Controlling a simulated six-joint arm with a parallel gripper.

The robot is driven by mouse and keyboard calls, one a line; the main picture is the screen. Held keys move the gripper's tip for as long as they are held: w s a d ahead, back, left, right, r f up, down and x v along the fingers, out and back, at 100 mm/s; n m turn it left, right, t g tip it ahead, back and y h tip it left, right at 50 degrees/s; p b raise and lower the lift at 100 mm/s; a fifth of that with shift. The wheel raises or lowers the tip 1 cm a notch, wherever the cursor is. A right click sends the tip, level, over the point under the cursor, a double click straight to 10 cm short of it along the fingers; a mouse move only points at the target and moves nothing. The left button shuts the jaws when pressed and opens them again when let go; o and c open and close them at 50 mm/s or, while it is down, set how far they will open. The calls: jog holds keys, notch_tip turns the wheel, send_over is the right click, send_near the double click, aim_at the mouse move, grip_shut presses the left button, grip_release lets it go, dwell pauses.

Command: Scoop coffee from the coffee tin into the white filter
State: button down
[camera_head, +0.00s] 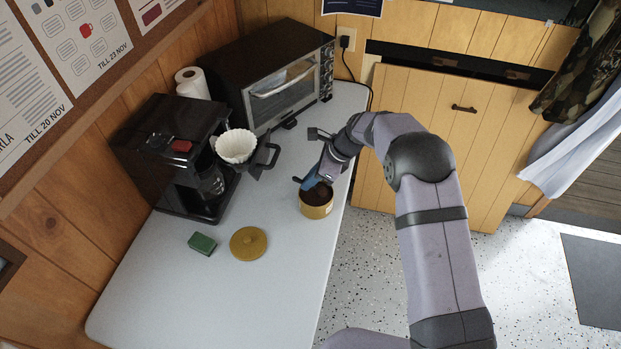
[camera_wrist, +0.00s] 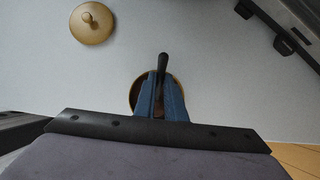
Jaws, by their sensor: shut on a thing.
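The coffee tin (camera_head: 317,209) is a yellow open tin with dark coffee inside, near the counter's right edge. In the wrist view its rim (camera_wrist: 134,92) shows behind my fingers. My gripper (camera_head: 309,183) has blue fingers and is right at the tin's mouth. In the wrist view my gripper (camera_wrist: 161,100) is shut on the dark handle of a scoop (camera_wrist: 162,64). The scoop's bowl is hidden, so I cannot tell if it holds coffee. The white filter (camera_head: 236,146) is fluted and sits in the swung-out basket of the coffee maker, left of and beyond the tin.
The black coffee maker (camera_head: 174,150) stands against the wooden wall. A toaster oven (camera_head: 289,85) and paper roll (camera_head: 192,83) are behind it. The tin's round lid (camera_head: 248,243) and a green sponge (camera_head: 202,244) lie on the counter (camera_head: 250,305). The front counter is clear.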

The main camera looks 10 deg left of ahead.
jog(key=shift+a+r+h+p, duration=0.75)
jog(key=shift+r+h+p, duration=0.25)
jog(key=shift+p, duration=1.05)
jog(key=shift+a+r+h+p, duration=0.3)
jog(key=shift+a+h+p, duration=0.15)
jog(key=shift+h, duration=0.45)
